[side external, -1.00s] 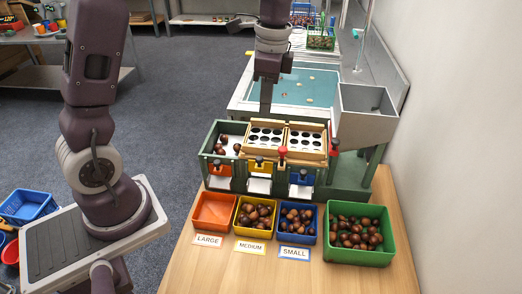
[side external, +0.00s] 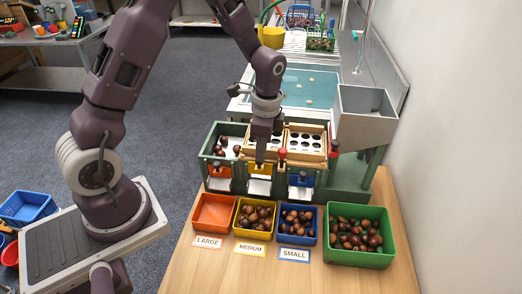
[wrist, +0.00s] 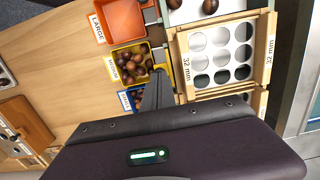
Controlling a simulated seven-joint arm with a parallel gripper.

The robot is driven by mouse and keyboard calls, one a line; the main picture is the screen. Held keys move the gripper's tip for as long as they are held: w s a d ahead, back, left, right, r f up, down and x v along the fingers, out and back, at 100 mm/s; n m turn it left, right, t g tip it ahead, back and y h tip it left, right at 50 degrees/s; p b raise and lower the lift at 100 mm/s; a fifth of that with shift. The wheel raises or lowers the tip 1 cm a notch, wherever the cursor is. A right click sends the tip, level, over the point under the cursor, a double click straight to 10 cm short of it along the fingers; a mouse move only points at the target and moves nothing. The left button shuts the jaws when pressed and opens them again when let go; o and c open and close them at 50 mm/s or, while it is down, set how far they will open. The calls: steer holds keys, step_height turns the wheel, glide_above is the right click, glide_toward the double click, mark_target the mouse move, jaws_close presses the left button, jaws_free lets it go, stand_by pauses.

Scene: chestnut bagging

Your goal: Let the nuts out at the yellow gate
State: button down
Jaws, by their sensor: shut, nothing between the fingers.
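The yellow gate (side external: 267,170) is the middle one of three on the front of the green sorter (side external: 213,135), between an orange gate (side external: 220,171) and a blue gate (side external: 302,179). My gripper (side external: 261,160) is shut and empty, pointing down at the yellow gate's top. It hides the gate's handle, and I cannot tell whether it touches. In the wrist view my shut fingers (wrist: 157,80) reach beside the wooden hole plate. The yellow MEDIUM bin (side external: 239,218), holding several chestnuts (side external: 257,214), stands below the gate; it also shows in the wrist view (wrist: 117,78).
An empty orange LARGE bin (side external: 213,211) stands left of it. A blue SMALL bin (side external: 282,234) and a green bin (side external: 330,253), both with chestnuts, stand right. A red knob (side external: 282,153) is close right of my gripper. A grey hopper (side external: 367,125) stands at right.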

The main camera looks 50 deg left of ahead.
steer(key=shift+s+f, duration=0.15)
steer(key=shift+f, duration=1.9)
steer(key=s+d+r+n+t, duration=0.1)
steer(key=s+r, duration=0.1)
steer(key=r, duration=0.8)
steer(key=s+d+r+n+t, duration=0.1)
steer(key=d+r, duration=0.1)
steer(key=r, duration=0.8)
steer(key=s+d+r+n+t, duration=0.2)
steer(key=s+r+n, duration=0.1)
steer(key=s, duration=0.5)
steer(key=s+d+r+n+t, duration=0.2)
steer(key=s+n, duration=0.2)
steer(key=s, duration=0.5)
steer(key=shift+s+r+h, duration=0.15)
steer(key=shift+r+h, duration=0.25)
